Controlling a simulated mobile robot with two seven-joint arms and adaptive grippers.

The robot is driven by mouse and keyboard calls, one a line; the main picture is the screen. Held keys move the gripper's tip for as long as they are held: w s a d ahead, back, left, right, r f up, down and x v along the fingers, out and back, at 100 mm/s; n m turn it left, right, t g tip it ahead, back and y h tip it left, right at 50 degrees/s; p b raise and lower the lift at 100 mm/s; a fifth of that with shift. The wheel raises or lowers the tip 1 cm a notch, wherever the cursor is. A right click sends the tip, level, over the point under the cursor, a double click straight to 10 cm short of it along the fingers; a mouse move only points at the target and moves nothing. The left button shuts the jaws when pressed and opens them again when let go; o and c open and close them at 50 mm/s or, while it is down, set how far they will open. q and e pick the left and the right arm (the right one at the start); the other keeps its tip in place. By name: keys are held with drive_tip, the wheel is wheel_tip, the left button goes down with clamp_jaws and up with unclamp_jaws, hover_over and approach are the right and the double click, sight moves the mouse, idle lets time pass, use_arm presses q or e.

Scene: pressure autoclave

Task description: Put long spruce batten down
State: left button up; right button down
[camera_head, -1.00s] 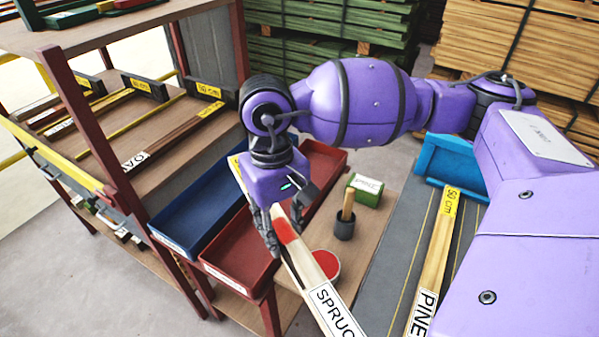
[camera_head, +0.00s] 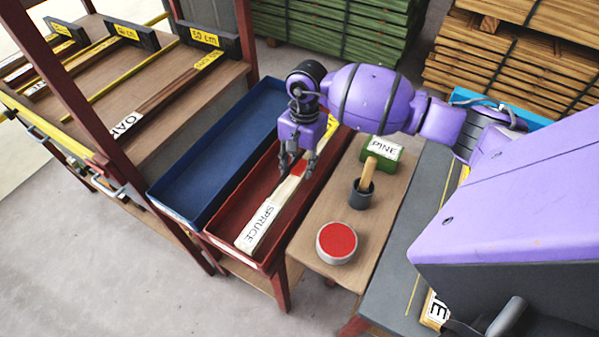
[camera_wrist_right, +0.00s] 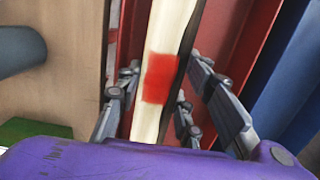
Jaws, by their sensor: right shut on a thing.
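The long spruce batten (camera_head: 262,226) is pale wood with a white SPRUCE label at its near end and a red painted band. In the head view it lies lengthwise within the outline of the red tray (camera_head: 284,256); I cannot tell whether it touches the tray floor. My right gripper (camera_head: 297,172) is shut on the batten near the red band. In the right wrist view the batten (camera_wrist_right: 170,30) runs between the fingers (camera_wrist_right: 160,105), with the red tray's wall beside it. My left gripper is not in view.
An empty blue tray (camera_head: 172,208) adjoins the red one on the left. A rack with an OAK batten (camera_head: 127,122) stands left.

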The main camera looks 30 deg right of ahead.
sight(300, 175)
drive_tip(key=shift+f, duration=2.05)
drive_tip(key=c, duration=1.5)
unclamp_jaws()
drive_tip(key=shift+f, duration=0.1)
drive_tip(key=shift+o, duration=0.2)
drive_tip(key=r, duration=0.4)
drive_tip(key=d+r, duration=0.1)
drive_tip(key=r, duration=0.7)
drive_tip(key=shift+w+d+r, duration=0.15)
drive_tip(key=shift+w, duration=0.2)
